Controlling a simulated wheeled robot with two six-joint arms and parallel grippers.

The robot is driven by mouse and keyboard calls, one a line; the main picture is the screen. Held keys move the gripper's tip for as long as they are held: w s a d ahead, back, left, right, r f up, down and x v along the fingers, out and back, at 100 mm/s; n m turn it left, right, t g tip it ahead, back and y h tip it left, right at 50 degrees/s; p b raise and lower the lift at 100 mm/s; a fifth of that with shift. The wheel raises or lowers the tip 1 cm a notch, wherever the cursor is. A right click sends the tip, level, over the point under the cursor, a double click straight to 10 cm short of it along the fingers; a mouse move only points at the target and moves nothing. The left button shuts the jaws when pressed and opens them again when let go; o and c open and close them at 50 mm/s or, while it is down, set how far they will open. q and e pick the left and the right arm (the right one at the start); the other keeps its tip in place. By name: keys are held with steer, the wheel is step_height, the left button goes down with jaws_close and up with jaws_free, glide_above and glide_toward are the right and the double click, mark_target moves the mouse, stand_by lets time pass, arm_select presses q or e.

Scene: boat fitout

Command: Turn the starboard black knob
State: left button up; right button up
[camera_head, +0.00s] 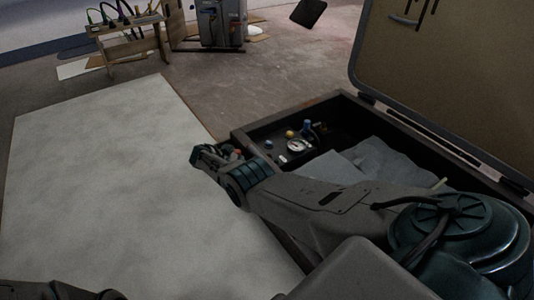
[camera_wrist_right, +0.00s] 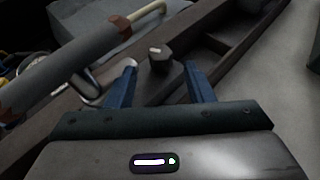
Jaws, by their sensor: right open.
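A dark, rounded knob (camera_wrist_right: 159,60) with a pale mark on top stands on a dark ledge in the right wrist view. My right gripper (camera_wrist_right: 160,78) is open, with its two blue fingers on either side of the knob in the picture. I cannot tell whether they touch it. In the head view my right gripper (camera_head: 207,158) is at the near left edge of an open case (camera_head: 243,134); I cannot make out the knob there. Only part of my left arm shows at the bottom left, and its gripper is out of view.
The case holds a small panel with a white dial (camera_head: 297,146), a blue part (camera_head: 307,125) and a yellow part (camera_head: 290,134). Its lid (camera_head: 460,60) stands open. A grey pipe (camera_wrist_right: 75,60) lies left of the fingers. A pale board (camera_head: 100,180) is bare.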

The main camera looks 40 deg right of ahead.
steer(key=shift+b+v, duration=0.95)
steer(key=shift+v, duration=0.75)
